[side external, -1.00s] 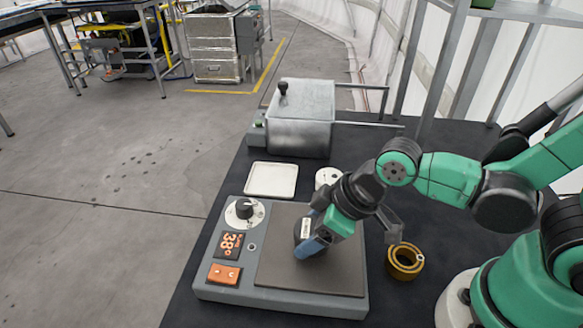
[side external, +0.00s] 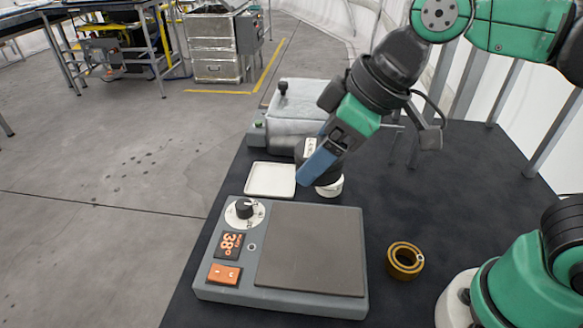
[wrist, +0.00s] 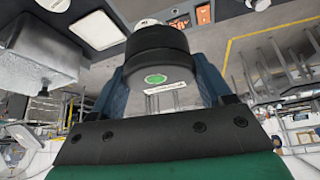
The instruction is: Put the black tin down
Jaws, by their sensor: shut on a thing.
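The black tin (wrist: 158,45) is between the blue fingers of my gripper (wrist: 160,82) in the wrist view, with a green mark on its near face. In the side view my gripper (side external: 314,166) is shut on the tin and holds it in the air beyond the hot plate (side external: 312,245). Most of the tin is hidden there behind the finger; its pale label (side external: 309,147) shows. The plate's dark top is bare.
A white square tray (side external: 270,180) lies behind the plate. A white round item (side external: 330,187) stands beside it, partly hidden by my gripper. A metal box (side external: 300,105) is at the back. A brass ring (side external: 405,260) lies right of the plate. Dark table is clear at right.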

